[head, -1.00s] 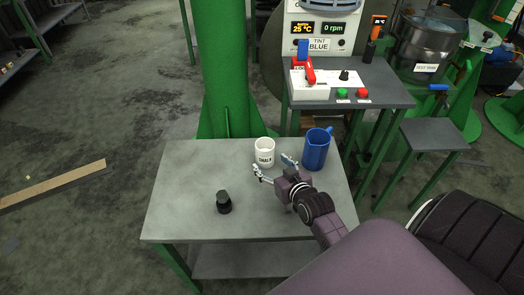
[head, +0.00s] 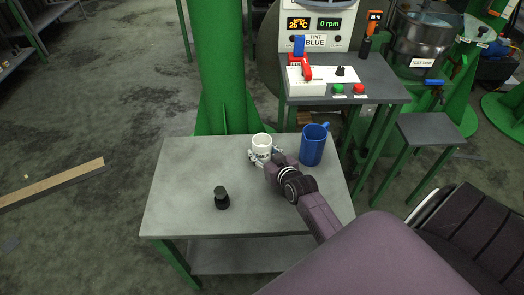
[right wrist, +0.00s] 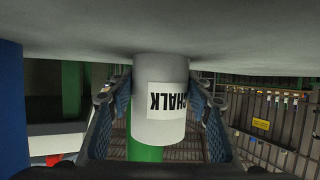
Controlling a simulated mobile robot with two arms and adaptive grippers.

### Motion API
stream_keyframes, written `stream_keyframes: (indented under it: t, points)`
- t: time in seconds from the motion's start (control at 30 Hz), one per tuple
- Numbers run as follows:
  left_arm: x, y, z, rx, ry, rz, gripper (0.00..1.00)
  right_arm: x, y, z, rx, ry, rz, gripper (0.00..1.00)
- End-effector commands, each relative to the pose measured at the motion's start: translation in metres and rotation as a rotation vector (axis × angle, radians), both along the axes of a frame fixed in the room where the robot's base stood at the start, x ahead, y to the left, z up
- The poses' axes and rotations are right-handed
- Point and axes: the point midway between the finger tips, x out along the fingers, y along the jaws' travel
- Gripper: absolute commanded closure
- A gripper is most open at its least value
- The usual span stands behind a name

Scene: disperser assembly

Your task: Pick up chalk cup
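The white chalk cup (head: 262,142) stands upright on the grey table, near its back edge. My right gripper (head: 264,155) is at the cup, with one finger on each side of it. In the right wrist view, which is upside down, the cup (right wrist: 160,120) with its CHALK label sits between the two blue-padded fingers (right wrist: 160,105). The fingers look open around the cup; narrow gaps seem to show, and I cannot see firm contact. My left gripper is not in view.
A blue mug (head: 313,145) stands just right of the cup, close to my right arm. A small black object (head: 221,198) stands on the table (head: 185,165) in front. A green column (head: 222,70) rises behind the table. The table's left side is clear.

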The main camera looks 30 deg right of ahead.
Motion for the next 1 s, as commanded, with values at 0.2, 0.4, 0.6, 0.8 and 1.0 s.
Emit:
stream_keyframes:
  t: [0.2, 0.4, 0.6, 0.8, 1.0]
  points:
    - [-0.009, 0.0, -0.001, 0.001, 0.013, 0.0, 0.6, 0.0, 0.0, 0.0, 0.0, 0.0, 0.0, 0.81]
    - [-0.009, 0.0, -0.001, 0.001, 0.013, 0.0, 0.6, 0.0, 0.0, 0.001, 0.0, -0.002, 0.0, 0.85]
    - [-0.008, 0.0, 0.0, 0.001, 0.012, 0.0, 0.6, 0.0, 0.0, 0.003, 0.0, -0.002, 0.0, 0.85]
    - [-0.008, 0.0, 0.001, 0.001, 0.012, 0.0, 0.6, 0.0, 0.0, 0.011, 0.0, -0.003, 0.0, 0.85]
    - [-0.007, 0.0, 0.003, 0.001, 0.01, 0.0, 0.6, 0.0, 0.0, 0.028, -0.001, -0.004, -0.001, 0.85]
